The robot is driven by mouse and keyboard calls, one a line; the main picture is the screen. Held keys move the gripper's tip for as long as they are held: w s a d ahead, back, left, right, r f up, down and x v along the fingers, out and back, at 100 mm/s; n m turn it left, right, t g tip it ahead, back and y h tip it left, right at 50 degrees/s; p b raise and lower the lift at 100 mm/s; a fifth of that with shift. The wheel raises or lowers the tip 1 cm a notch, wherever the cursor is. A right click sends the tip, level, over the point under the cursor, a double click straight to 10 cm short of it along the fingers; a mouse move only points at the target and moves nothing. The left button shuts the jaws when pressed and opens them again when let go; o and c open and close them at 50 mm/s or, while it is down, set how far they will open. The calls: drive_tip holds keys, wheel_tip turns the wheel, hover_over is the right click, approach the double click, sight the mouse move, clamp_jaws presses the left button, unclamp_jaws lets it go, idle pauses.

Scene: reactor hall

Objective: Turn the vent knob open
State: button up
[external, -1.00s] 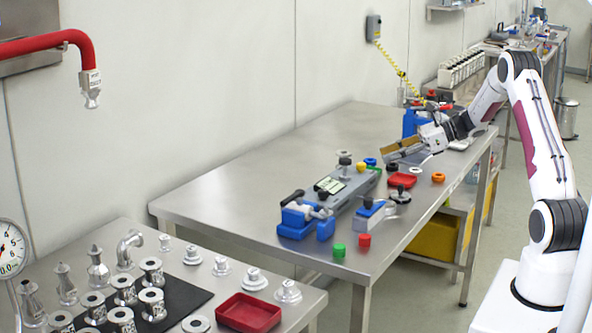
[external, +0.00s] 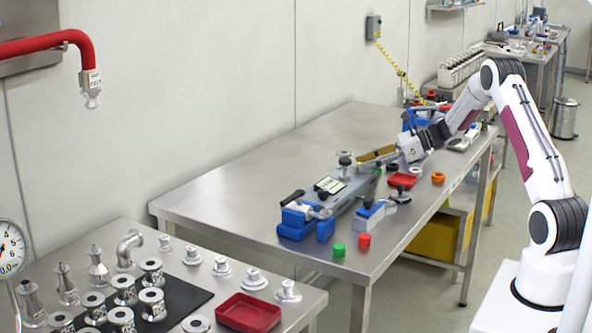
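A long grey device (external: 350,192) lies on the steel table, with a pale label plate on top and blue clamp parts at its near end. A black lever (external: 292,197) sticks up there. A small dark-topped knob (external: 345,157) stands near the device's far end. I cannot tell for certain which part is the vent knob. My gripper (external: 372,162) is low over the far end of the device, just right of the dark-topped knob. A tan, plate-like part shows at its tip. Contact and the gap between the fingers cannot be made out.
A blue-and-grey block (external: 368,216), a green cap (external: 339,250) and a red cap (external: 364,240) are nearer. The table's left side is clear.

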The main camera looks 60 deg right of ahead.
clamp_jaws()
drive_tip(key=shift+a+m+t+h, duration=0.2)
drive_tip(key=shift+m+t+h, duration=0.3)
drive_tip(key=shift+m+h, duration=0.6)
drive_tip(key=shift+a+m+t+h, duration=0.15)
drive_tip(key=shift+m+t+h, duration=0.15)
drive_tip(key=shift+m+h, duration=1.2)
drive_tip(key=shift+h, duration=0.2)
drive_tip(key=shift+a+m+h, duration=0.15)
drive_tip(key=shift+m+h, duration=0.9)
drive_tip(key=shift+h, duration=0.2)
drive_tip(key=shift+a+m+h, duration=0.1)
drive_tip(key=shift+m+h, duration=0.95)
drive_tip(key=shift+h, duration=0.2)
unclamp_jaws()
